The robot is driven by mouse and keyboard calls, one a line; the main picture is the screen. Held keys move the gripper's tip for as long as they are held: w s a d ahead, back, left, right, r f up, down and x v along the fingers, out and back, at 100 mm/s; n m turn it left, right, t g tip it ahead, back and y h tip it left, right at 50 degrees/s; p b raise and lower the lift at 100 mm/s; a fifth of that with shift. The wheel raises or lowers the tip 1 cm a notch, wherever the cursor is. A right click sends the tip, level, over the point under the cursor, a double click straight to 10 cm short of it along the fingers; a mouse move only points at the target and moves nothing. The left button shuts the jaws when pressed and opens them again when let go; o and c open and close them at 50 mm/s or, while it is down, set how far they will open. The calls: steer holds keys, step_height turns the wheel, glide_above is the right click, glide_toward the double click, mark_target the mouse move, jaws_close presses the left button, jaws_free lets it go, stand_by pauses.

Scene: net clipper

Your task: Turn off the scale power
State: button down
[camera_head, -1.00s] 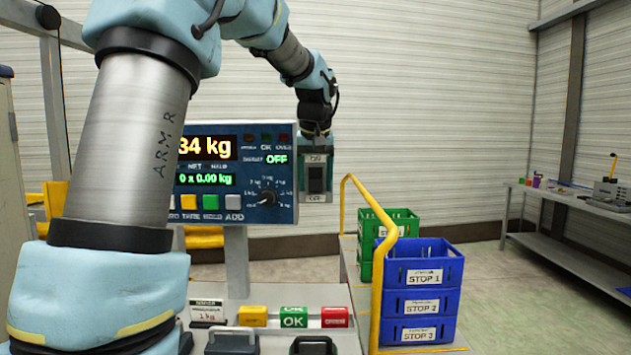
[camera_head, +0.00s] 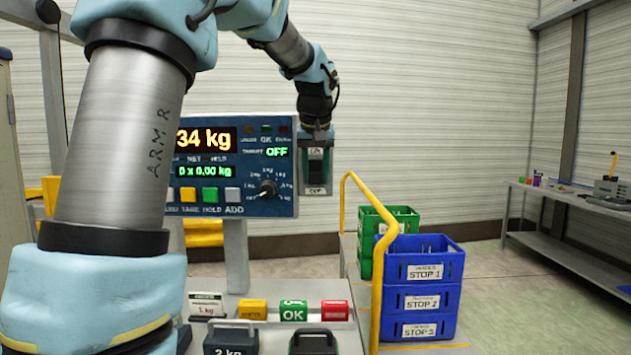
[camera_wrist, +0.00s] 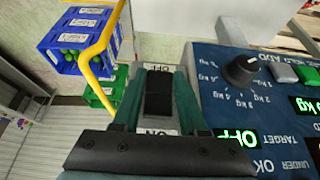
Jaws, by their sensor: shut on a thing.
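The scale panel (camera_head: 225,207) is lit, with an orange display ending in "34 kg" (camera_head: 206,139) and a green line "0 x 0.00 kg". The black power switch (camera_head: 317,172) is at the panel's right end, with an ON label above and an OFF label below. In the wrist view the black rocker (camera_wrist: 158,100) lies between my teal fingers, ON label nearer my palm, OFF label near the fingertips. My gripper (camera_wrist: 158,75) is shut on the switch, one finger on each side. Which way the rocker is tipped is not clear.
A dial (camera_head: 268,188) and several coloured buttons are left of the switch. Blue crates (camera_head: 423,275) and green crates (camera_head: 372,230) stand to the right behind a yellow rail (camera_head: 388,255). Yellow, green and red blocks (camera_head: 293,311) and dark weights (camera_head: 230,337) stand on the bench below.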

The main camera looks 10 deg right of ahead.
steer(key=shift+f+t+b, duration=0.55)
steer(key=shift+t+b, duration=0.45)
steer(key=shift+b, duration=2.35)
steer(key=shift+r, duration=0.2)
steer(key=shift+c, duration=2.2)
jaws_free()
steer(key=b+v, duration=0.1)
steer(key=v, duration=0.9)
steer(key=shift+s+a+r+b, duration=0.15)
steer(key=shift+s+a+b, duration=0.05)
steer(key=shift+s+b, duration=0.2)
